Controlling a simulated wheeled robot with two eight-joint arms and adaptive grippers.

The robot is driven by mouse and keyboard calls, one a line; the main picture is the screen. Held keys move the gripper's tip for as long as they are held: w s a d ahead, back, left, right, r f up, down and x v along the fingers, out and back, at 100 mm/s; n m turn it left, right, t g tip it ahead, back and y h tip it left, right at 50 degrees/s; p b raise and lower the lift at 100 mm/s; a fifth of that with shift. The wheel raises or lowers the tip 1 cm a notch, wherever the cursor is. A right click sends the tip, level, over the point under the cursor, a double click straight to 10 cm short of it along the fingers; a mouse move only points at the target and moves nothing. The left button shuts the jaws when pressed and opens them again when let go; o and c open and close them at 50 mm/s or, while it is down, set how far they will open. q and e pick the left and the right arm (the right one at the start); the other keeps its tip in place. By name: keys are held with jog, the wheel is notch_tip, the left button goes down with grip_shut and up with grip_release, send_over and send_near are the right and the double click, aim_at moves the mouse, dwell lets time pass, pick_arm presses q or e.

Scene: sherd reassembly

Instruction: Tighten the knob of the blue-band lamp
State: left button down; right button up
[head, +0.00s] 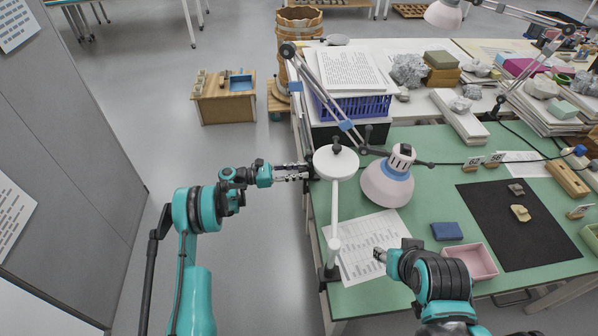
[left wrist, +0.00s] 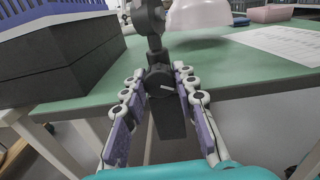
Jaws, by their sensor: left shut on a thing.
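The blue-band lamp has a pale shade (head: 388,184) with a blue band near its top and a jointed grey arm with blue bands. The shade hangs over the green bench top, and its pale rim shows in the left wrist view (left wrist: 198,18). A dark round knob (left wrist: 158,88) with a white mark sits at the bench edge below the lamp's dark post. My left gripper (head: 306,172) is at that edge, its two fingers closed on either side of the knob. My right gripper (head: 380,255) is above a printed sheet; its finger gap is too small to judge.
A white disc (head: 336,162) on a white post stands close to my left gripper at the bench edge. A blue crate (head: 352,106) stands behind. A pink tray (head: 476,262), a blue block (head: 447,231) and a black mat (head: 500,250) lie at right.

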pick_arm(q)
jog(key=shift+m, duration=1.3)
jog(key=c, duration=1.2)
grip_release()
jog(key=v, duration=1.2)
